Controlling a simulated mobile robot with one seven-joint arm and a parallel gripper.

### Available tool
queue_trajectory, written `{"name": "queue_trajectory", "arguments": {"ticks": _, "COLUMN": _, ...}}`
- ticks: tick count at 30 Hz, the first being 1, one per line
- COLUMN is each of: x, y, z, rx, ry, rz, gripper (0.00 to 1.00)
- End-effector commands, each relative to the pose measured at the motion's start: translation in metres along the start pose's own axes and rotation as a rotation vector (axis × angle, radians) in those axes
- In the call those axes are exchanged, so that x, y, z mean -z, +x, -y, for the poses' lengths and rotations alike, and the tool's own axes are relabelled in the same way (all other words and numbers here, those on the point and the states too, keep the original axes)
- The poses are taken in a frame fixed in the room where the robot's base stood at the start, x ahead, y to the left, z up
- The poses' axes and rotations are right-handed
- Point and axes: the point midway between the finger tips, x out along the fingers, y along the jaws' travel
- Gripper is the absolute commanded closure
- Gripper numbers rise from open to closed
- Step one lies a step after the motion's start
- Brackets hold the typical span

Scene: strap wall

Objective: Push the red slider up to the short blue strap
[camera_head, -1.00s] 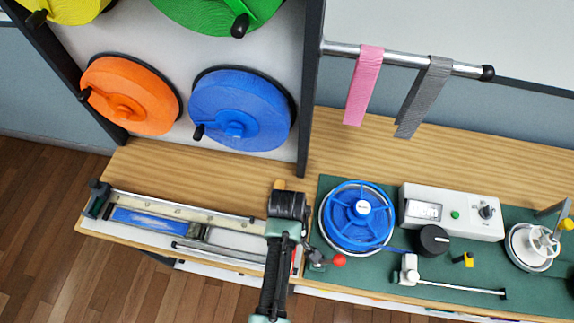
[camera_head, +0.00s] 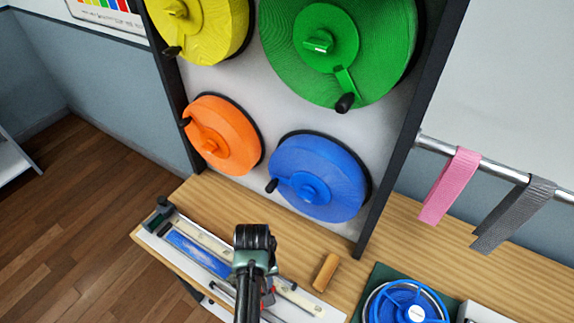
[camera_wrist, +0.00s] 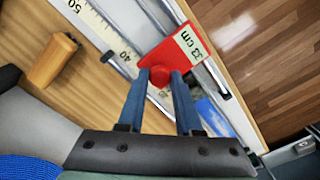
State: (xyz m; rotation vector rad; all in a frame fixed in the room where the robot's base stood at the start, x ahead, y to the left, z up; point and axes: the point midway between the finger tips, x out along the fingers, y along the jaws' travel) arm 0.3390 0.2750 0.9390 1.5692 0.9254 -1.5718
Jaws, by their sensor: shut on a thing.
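The red slider (camera_wrist: 168,55) fills the upper middle of the wrist view, with a "33 cm" label on its plate. My gripper (camera_wrist: 166,76) is shut on the slider's knob. In the head view the slider (camera_head: 268,299) shows only in part, behind my arm. The short blue strap (camera_head: 198,252) lies flat in the measuring track, left of my gripper. Its near part (camera_wrist: 213,117) shows beside my right finger in the wrist view. The finger hides the space between slider and strap, so I cannot tell whether they touch.
The ruler (camera_wrist: 90,22) runs along the track. A wooden block (camera_head: 326,272) lies on the bench right of my gripper. The orange reel (camera_head: 222,135) and blue reel (camera_head: 320,177) hang behind. A winder (camera_head: 407,303) stands at lower right.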

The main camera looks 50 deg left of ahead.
Motion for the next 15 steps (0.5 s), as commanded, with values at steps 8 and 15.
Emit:
{"name": "queue_trajectory", "arguments": {"ticks": 8, "x": 0.023, "y": 0.0, "z": 0.021, "rx": 0.0, "ry": -0.002, "rz": -0.004, "gripper": 1.0}}
{"name": "queue_trajectory", "arguments": {"ticks": 15, "x": 0.025, "y": -0.001, "z": 0.024, "rx": 0.002, "ry": -0.002, "rz": -0.007, "gripper": 1.0}}
